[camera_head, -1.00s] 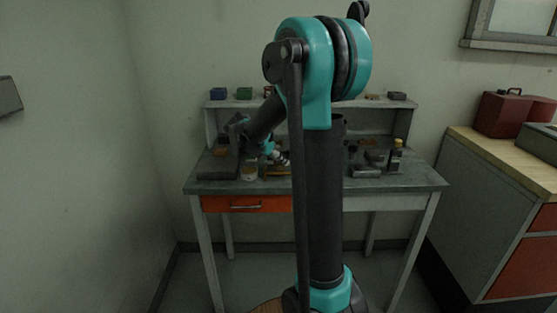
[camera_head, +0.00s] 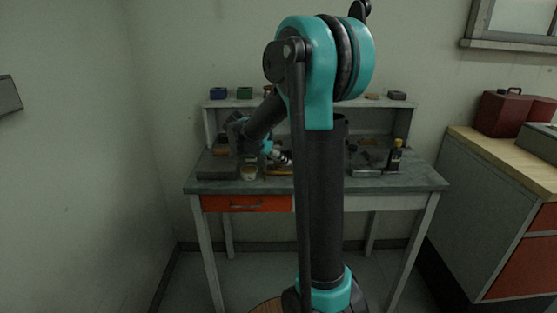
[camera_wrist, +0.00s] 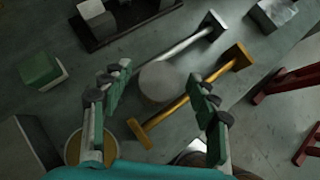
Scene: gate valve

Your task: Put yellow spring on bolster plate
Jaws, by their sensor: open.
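My gripper (camera_wrist: 161,86) is open, with a finger at each side of the wrist view. Between the fingers are a pale round piece (camera_wrist: 160,82) and a slim yellow bar (camera_wrist: 190,97) with a cross-piece at each end. I cannot make out coils, so I cannot tell whether this bar is the yellow spring. The fingers do not visibly grip anything. A dark flat base (camera_wrist: 135,15) with a pale block lies at the top; I cannot tell whether it is the bolster plate. In the head view my gripper (camera_head: 280,157) is small and partly hidden.
A silver bar (camera_wrist: 180,48) lies beyond the yellow one. A green-and-white block (camera_wrist: 43,70) is at left, a round yellow-topped pot (camera_wrist: 80,146) lower left, a red frame (camera_wrist: 290,85) at right. The grey workbench (camera_head: 405,183) has a back shelf.

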